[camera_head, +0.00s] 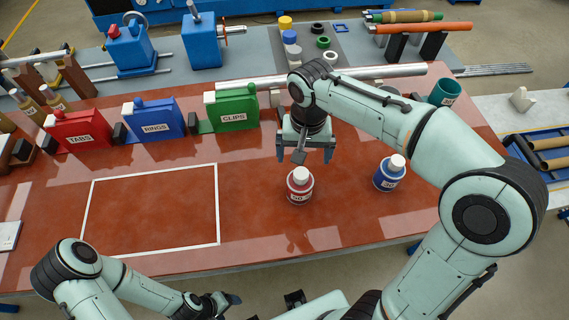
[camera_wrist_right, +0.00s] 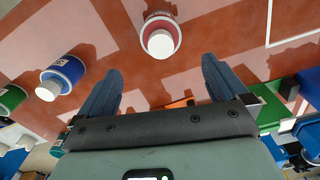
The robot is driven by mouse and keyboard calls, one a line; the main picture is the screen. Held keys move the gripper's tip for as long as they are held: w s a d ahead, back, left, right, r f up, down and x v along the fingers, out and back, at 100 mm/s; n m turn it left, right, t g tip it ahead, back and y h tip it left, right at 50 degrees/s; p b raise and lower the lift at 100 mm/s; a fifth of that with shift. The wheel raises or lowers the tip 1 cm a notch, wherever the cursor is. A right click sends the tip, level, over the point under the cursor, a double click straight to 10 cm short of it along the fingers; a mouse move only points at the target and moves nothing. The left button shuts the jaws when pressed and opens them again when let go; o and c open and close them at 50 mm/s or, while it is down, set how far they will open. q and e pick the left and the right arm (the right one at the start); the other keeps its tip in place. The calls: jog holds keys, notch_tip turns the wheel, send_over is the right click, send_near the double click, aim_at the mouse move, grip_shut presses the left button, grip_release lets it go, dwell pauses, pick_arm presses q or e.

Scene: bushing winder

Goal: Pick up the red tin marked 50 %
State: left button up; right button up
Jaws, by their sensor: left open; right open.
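The red tin (camera_head: 299,187) has a white cap and a pale label that seems to read 50. It stands upright on the red-brown table top (camera_head: 255,225). My right gripper (camera_head: 305,156) is open and empty, just behind and above the tin in the head view. In the right wrist view the tin (camera_wrist_right: 160,38) is seen from above, beyond and roughly centred between the spread fingers (camera_wrist_right: 161,68), not touching them. My left gripper (camera_head: 229,302) is open and empty at the bottom edge, away from the tin.
A blue tin (camera_head: 388,174) with a white cap stands right of the red tin; it also shows in the right wrist view (camera_wrist_right: 64,72). Red, blue and green bins (camera_head: 231,110) line the back left. A teal cup (camera_head: 444,93) stands back right. The white-outlined area (camera_head: 150,215) is empty.

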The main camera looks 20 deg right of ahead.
aim_at(304, 174)
jog(key=f, duration=0.5)
jog(key=f+b, duration=0.1)
jog(key=f, duration=0.1)
jog(key=shift+s+d+f, duration=0.1)
jog(key=shift+s+f, duration=0.05)
jog(key=shift+s, duration=0.2)
jog(key=shift+w+a+f, duration=0.1)
jog(key=shift+w+f, duration=0.05)
jog(key=shift+f, duration=1.3)
jog(key=shift+w+a+f, duration=0.1)
jog(key=shift+w+f, duration=0.05)
jog(key=shift+f, duration=1.25)
jog(key=c, duration=1.1)
